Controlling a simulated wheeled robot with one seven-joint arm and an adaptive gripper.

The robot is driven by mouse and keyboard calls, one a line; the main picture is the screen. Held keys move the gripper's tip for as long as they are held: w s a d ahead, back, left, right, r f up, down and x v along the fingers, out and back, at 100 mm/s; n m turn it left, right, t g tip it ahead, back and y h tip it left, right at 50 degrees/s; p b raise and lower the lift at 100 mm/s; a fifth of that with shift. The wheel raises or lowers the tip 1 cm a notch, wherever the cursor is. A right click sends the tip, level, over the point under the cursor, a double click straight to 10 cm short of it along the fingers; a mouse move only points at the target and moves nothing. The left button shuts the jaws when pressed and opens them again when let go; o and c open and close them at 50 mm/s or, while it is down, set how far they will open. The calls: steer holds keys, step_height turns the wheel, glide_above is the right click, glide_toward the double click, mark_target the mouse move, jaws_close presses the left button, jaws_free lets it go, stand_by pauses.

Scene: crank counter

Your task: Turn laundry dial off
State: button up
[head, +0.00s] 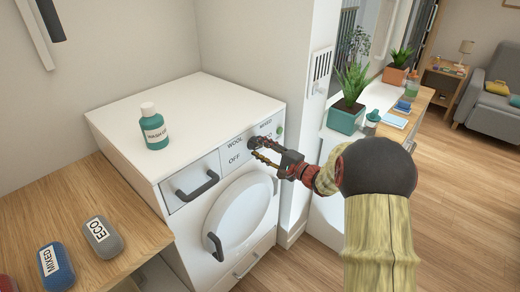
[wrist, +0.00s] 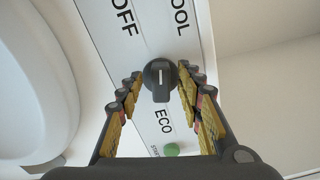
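The laundry dial (wrist: 160,80) is a dark round knob with a raised grip bar and a short white line, on the washer's white panel. In the wrist view OFF is above left of it, part of WOOL above right, and ECO below. The bar lies roughly along the picture's vertical; I cannot tell which label it marks. My gripper (wrist: 160,86) is open, one finger on each side of the dial, with gaps visible. In the head view my gripper (head: 264,151) is at the panel and partly hides the dial. The washer (head: 184,106) stands against the wall.
A green button (wrist: 172,149) sits below ECO on the panel. A teal bottle (head: 153,128) stands on the washer. A drawer handle (head: 198,186) and door handle (head: 215,246) stick out from its front. A wall edge stands close right of the panel.

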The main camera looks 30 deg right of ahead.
steer(key=v, duration=1.2)
stand_by(0.4)
